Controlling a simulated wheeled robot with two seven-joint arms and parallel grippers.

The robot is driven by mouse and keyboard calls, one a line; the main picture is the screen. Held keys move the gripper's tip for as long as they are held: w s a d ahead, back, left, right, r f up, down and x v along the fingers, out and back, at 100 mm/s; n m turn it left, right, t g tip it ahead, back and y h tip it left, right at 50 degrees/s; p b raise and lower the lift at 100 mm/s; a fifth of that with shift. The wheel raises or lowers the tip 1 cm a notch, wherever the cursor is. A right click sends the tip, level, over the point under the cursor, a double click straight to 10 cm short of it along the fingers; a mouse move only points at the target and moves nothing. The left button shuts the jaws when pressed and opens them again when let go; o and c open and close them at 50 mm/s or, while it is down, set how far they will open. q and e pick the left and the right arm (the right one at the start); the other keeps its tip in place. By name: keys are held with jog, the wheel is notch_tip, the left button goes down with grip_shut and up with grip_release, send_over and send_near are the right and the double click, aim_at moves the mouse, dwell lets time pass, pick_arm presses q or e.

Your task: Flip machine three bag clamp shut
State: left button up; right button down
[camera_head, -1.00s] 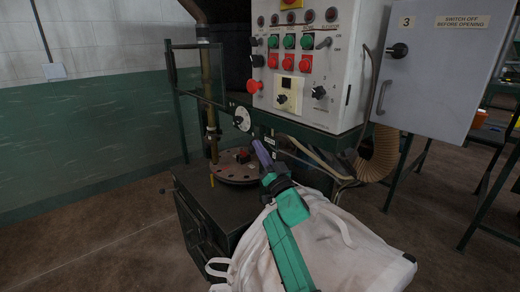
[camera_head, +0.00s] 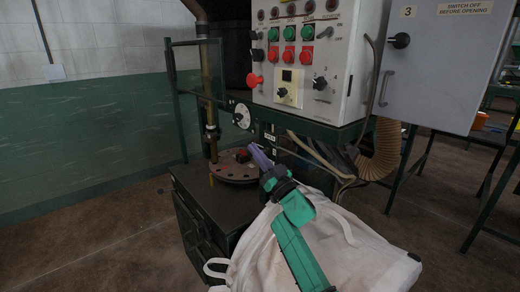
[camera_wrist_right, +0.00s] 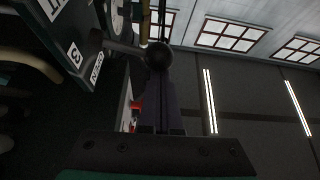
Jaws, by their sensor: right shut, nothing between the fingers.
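My right gripper (camera_head: 256,154) is shut and empty, in front of machine three's grey control box (camera_head: 308,105) and just right of the round drilled plate (camera_head: 236,175). In the right wrist view its fingers (camera_wrist_right: 161,105) point up the picture. A lever with a dark ball knob (camera_wrist_right: 158,55) shows right at the fingertips; whether they touch it I cannot tell. My left gripper is not in view.
A pale bulk bag (camera_head: 350,248) bulges below and behind my right arm. A grey cabinet door marked 3 (camera_head: 440,70) hangs open at right, above a ribbed hose (camera_head: 380,150). A brass post (camera_head: 210,120) stands left of the control box. Floor at left is clear.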

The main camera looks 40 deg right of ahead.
pick_arm(q)
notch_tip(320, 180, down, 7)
jog(key=b, duration=0.6)
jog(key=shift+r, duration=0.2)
pick_arm(e)
jog(key=shift+f+n+g+y, duration=0.55)
jog(key=shift+f+n+y, duration=0.6)
jog(key=shift+n, duration=1.1)
jog(key=shift+f+n+g+y, duration=0.6)
jog(key=shift+n+y, duration=0.9)
jog(key=shift+n, duration=0.8)
jog(key=shift+f+n+g+y, duration=0.45)
jog(key=shift+f+n+y, duration=0.75)
jog(key=shift+n, duration=1.05)
jog(key=shift+r+y, duration=0.1)
jog(key=shift+y, duration=0.15)
